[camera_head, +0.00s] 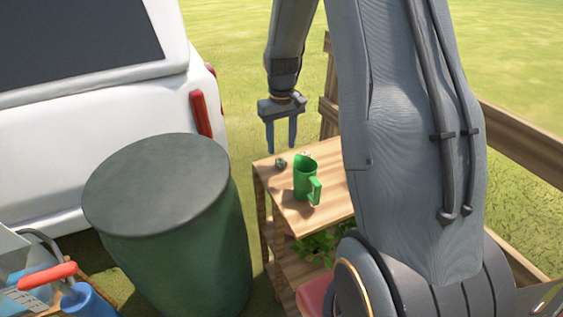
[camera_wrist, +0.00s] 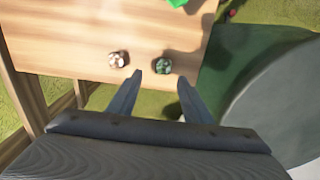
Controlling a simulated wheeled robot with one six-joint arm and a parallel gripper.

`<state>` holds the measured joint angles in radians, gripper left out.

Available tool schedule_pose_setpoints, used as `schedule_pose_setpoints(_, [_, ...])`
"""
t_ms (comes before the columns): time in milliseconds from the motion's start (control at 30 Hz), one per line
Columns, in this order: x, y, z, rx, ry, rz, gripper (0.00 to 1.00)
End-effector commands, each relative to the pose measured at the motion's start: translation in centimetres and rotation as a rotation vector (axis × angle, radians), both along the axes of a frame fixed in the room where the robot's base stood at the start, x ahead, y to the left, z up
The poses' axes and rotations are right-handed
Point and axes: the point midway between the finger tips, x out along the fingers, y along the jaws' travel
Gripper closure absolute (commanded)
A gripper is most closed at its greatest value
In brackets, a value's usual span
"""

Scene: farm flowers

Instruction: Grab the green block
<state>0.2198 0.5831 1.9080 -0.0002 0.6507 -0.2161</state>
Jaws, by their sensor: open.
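A small dark green block (camera_head: 281,163) with a mottled surface lies on the wooden table (camera_head: 325,208), near its far left corner. In the wrist view the green block (camera_wrist: 162,66) shows just beyond my fingertips, between their two lines. My gripper (camera_head: 281,150) points down with its fingers apart and empty, above that corner of the table. In the wrist view my gripper (camera_wrist: 160,77) has one finger on each side of the block's line. I cannot tell the exact height gap.
A green mug (camera_head: 305,181) stands close to the block. A small whitish-brown object (camera_wrist: 118,59) lies left of the block in the wrist view. A large green barrel (camera_head: 165,220) stands left of the table. A white vehicle (camera_head: 100,130) is behind. Leafy plants (camera_head: 318,246) sit below the tabletop.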

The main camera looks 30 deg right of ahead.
Motion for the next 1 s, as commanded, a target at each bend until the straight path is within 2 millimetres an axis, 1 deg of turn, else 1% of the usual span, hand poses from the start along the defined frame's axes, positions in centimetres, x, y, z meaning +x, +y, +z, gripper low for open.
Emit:
schedule_pose_setpoints(167, [-0.2, 0.3, -1.7, 0.001, 0.003, 0.0, 0.55])
schedule_pose_setpoints(400, [-0.3, 0.6, -4.7, 0.001, 0.002, 0.0, 0.55])
schedule_pose_setpoints(533, [-0.2, 0.6, -5.4, 0.0, 0.0, 0.0, 0.55])
schedule_pose_setpoints(767, [-0.2, 0.6, -5.5, 0.0, -0.001, 0.0, 0.55])
schedule_pose_setpoints(1000, [-0.2, 0.6, -5.5, 0.0, 0.0, 0.0, 0.95])
